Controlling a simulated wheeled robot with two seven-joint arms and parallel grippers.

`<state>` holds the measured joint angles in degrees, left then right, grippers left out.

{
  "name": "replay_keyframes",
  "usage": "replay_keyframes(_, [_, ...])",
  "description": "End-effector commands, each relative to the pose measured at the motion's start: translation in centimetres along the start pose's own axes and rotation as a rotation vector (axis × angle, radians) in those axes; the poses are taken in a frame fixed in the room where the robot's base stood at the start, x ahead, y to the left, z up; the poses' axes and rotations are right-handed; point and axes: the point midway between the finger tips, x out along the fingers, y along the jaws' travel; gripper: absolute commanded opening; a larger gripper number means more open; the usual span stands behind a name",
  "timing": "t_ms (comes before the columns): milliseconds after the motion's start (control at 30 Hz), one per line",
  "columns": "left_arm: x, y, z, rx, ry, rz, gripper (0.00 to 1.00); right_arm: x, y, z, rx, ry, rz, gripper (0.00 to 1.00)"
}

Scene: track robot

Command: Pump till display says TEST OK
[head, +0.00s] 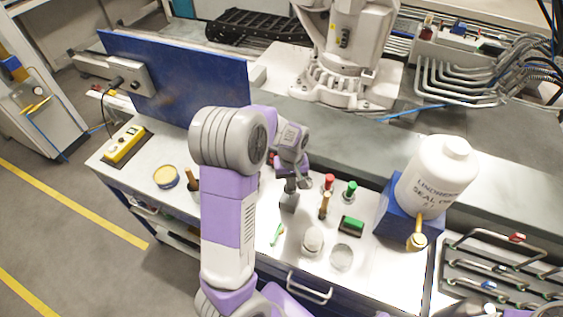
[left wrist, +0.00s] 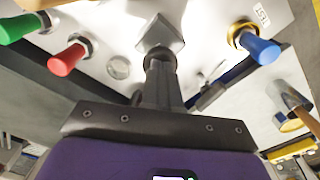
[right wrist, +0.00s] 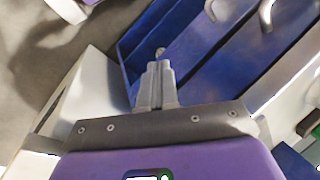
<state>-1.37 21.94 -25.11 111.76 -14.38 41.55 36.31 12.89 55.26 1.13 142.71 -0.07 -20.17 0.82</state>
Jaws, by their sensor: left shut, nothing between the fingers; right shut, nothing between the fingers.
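My left gripper (head: 292,187) is shut and empty over the white bench top, just above a small grey block (head: 289,203). In the left wrist view its closed fingers (left wrist: 158,62) point at that grey square-topped block (left wrist: 160,33); I cannot tell whether they touch. A red handle (left wrist: 67,60) and a green handle (left wrist: 20,27) stand to one side. A blue handle with a brass collar (left wrist: 258,45) stands on the other, beside a label reading TEST (left wrist: 262,14). My right gripper (right wrist: 157,72) is shut and empty near a blue drawer front (right wrist: 200,50). No display text is readable.
A white oil bottle (head: 437,175) stands at a blue box (head: 393,215) on the right. A green-and-black block (head: 351,225), a round white pot (head: 312,241) and a yellow tin (head: 166,177) sit on the bench. A blue panel (head: 180,80) stands behind.

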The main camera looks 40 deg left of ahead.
Motion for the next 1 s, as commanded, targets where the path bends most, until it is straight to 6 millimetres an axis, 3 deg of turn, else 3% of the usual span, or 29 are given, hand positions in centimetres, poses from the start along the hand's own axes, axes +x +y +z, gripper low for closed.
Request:
replay_keyframes(667, [3.7,0.0,0.1,0.000,-0.003,-0.002,0.00,2.5,0.9,-0.1,0.000,0.000,0.000,0.00])
replay_keyframes(1000, [2.2,0.0,0.1,0.000,-0.003,-0.002,0.00,1.3,0.5,-0.1,0.000,0.000,0.000,0.00])
